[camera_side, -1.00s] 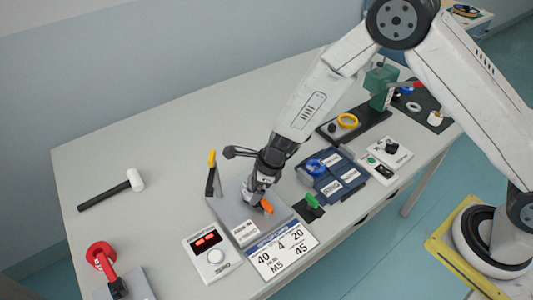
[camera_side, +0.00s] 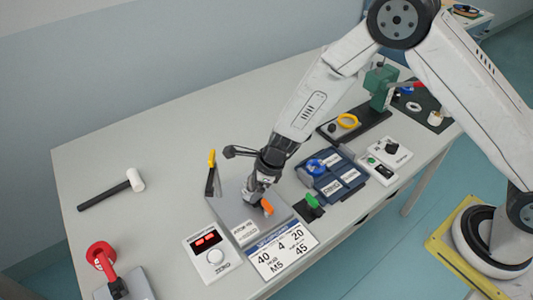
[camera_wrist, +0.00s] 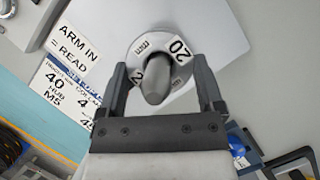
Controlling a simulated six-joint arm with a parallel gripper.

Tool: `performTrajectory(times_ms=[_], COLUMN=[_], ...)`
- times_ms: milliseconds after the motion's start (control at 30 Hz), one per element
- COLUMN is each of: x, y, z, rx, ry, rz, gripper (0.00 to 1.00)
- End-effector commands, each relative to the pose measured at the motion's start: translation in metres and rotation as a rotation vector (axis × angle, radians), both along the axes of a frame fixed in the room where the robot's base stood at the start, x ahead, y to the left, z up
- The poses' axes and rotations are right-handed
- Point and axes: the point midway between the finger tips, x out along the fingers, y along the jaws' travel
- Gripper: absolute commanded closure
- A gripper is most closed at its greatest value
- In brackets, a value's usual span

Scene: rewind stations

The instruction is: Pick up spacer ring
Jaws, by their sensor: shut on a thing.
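The spacer ring (camera_wrist: 181,72) is a pale grey ring with white labels, one reading 20. In the wrist view it surrounds a rounded grey post (camera_wrist: 156,80) on a grey plate (camera_wrist: 215,28). My gripper (camera_wrist: 160,66) has one finger on each side of the ring and is shut on it. In the side view my gripper (camera_side: 254,193) is low over the same plate (camera_side: 229,206), and the ring is mostly hidden behind the fingers. An orange piece (camera_side: 267,207) shows just beside the fingers.
A display box (camera_side: 212,254) and a number card (camera_side: 281,252) lie in front of the plate. A yellow-tipped lever (camera_side: 211,172) stands left of it.

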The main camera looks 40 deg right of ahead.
Motion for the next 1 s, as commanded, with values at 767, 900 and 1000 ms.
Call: performTrajectory(times_ms=[767,900,1000], x=[0.001,0.001,0.000], y=[0.001,0.001,0.000], z=[0.069,0.084,0.092], rx=[0.002,0.002,0.003], ry=[-0.004,-0.004,-0.002], rz=[0.001,0.001,0.002], gripper=[0.79,0.79,0.79])
